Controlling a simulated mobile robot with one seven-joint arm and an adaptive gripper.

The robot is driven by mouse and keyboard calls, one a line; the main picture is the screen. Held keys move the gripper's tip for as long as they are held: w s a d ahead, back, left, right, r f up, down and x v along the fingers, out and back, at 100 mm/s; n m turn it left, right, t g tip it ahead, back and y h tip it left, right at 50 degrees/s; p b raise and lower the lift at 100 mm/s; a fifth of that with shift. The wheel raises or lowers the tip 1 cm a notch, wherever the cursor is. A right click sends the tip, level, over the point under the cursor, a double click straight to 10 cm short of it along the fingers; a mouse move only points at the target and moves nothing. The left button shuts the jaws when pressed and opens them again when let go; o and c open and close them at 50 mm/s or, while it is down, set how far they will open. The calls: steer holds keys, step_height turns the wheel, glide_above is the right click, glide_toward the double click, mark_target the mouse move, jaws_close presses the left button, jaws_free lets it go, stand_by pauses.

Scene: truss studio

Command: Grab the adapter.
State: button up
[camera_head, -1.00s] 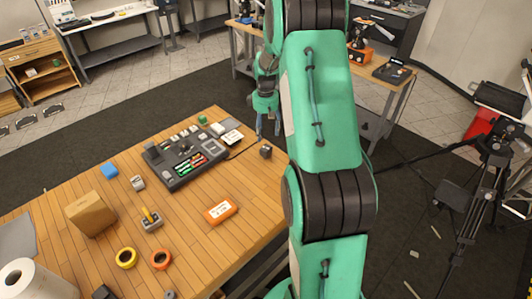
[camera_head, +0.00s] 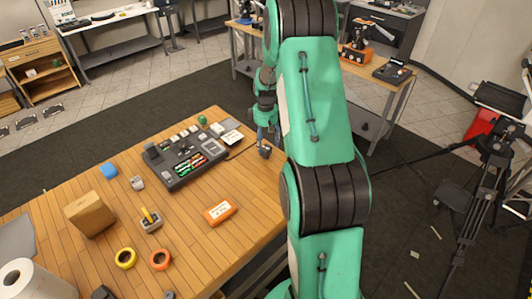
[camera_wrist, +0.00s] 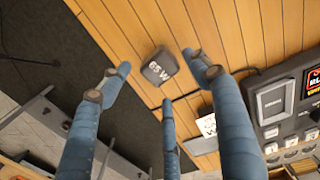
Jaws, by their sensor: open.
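The adapter is a small dark grey block marked "65 W" (camera_wrist: 159,66), lying on the wooden table near its edge, with a dark cable running from it. In the head view the adapter (camera_head: 265,152) is at the table's far right corner, partly hidden by my fingers. My gripper (camera_head: 267,135) is above it there. In the wrist view my gripper (camera_wrist: 163,88) shows three blue fingers spread open around the adapter's place in the picture, with nothing between them. I cannot tell that any finger touches it.
A dark grey console (camera_head: 184,158) with coloured slots stands left of the adapter, a white card (camera_head: 232,137) beside it. An orange box (camera_head: 220,212) lies nearer on the wooden table (camera_head: 190,235). The floor beyond the table edge is dark.

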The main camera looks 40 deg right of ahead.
mark_target(266, 148)
steer(key=shift+s+f, duration=0.1)
steer(key=shift+f, duration=2.15)
steer(key=c, duration=1.3)
